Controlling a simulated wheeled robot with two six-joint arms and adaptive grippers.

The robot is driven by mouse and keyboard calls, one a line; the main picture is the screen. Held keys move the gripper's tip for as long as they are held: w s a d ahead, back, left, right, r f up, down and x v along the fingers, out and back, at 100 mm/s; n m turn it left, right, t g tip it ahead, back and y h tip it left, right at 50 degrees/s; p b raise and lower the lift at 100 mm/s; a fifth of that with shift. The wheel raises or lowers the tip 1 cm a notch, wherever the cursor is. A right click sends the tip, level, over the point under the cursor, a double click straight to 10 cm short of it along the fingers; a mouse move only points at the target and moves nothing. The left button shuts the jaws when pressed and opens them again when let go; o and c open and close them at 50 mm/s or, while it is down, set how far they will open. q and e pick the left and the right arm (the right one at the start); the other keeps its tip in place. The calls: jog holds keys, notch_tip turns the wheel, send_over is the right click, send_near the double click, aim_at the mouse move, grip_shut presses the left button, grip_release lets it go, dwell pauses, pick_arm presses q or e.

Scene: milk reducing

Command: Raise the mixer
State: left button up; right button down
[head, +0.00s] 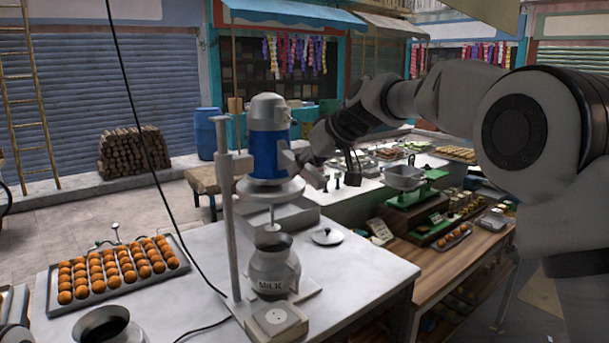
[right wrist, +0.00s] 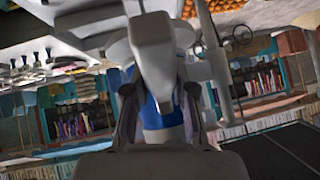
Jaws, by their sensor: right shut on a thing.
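The mixer (head: 268,145) has a blue and white motor head on an upright grey post (head: 227,210). Its white disc and thin shaft hang above a metal milk can (head: 273,265) marked "MILK", and the disc is clear of the can's mouth. My right gripper (head: 312,168) is at the right side of the motor head, shut on the mixer's handle. In the right wrist view the pale handle (right wrist: 152,55) sits between the fingers, with the blue body behind it.
A tray (head: 178,268) of orange balls lies on the left of the white table (head: 355,275). A small lid (head: 327,236) lies right of the can. Another metal pot (head: 104,325) stands at the front left. A green scale (head: 412,195) with a pan stands to the right. A dark cable hangs at the left.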

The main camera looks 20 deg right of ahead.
jog(key=shift+r, duration=0.15)
jog(key=c, duration=0.9)
grip_release()
jog(key=shift+c, duration=0.2)
jog(key=shift+w+a, duration=0.15)
jog(key=shift+w, duration=0.15)
jog(key=v, duration=1.1)
jog(key=shift+s+d+r, duration=0.15)
jog(key=shift+s+d, duration=0.1)
